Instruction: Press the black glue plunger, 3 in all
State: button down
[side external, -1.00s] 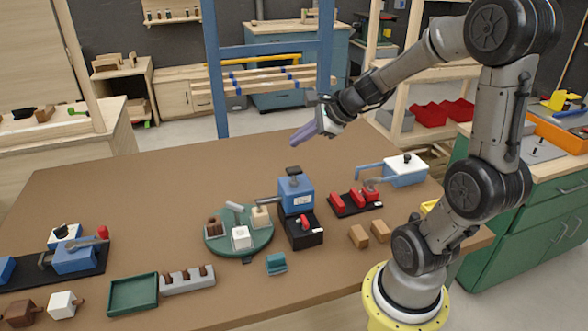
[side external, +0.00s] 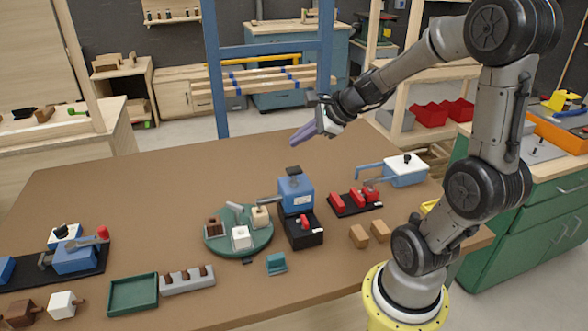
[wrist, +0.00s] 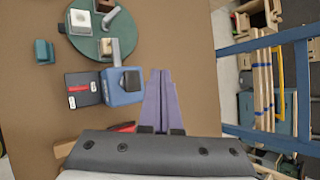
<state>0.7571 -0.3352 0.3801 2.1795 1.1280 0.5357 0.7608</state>
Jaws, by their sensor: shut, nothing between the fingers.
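The black glue plunger (side external: 293,171) sits on top of a blue dispenser box (side external: 295,194) in the middle of the table. In the wrist view the plunger (wrist: 131,82) shows on the blue box, just left of my fingers. My gripper (side external: 296,138), with long purple fingers, is shut and empty. It is up in the air above and behind the plunger in the side view, apart from it. The grey nozzle (side external: 268,200) points left over a green turntable (side external: 254,244) carrying brown, white and tan blocks.
A black base with a red switch (side external: 304,221) stands in front of the blue box. A black tray with red parts (side external: 345,210) and a pale blue box (side external: 404,171) are to the right. A teal block (side external: 276,263) and a green tray (side external: 133,309) lie in front. The table behind the plunger is clear.

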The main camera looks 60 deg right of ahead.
aim_at(299, 170)
dwell(0.4)
notch_tip(299, 170, up, 4)
jog(key=shift+f, duration=0.1)
dwell(0.5)
jog(key=shift+f, duration=4.4)
jog(key=shift+f, duration=0.4)
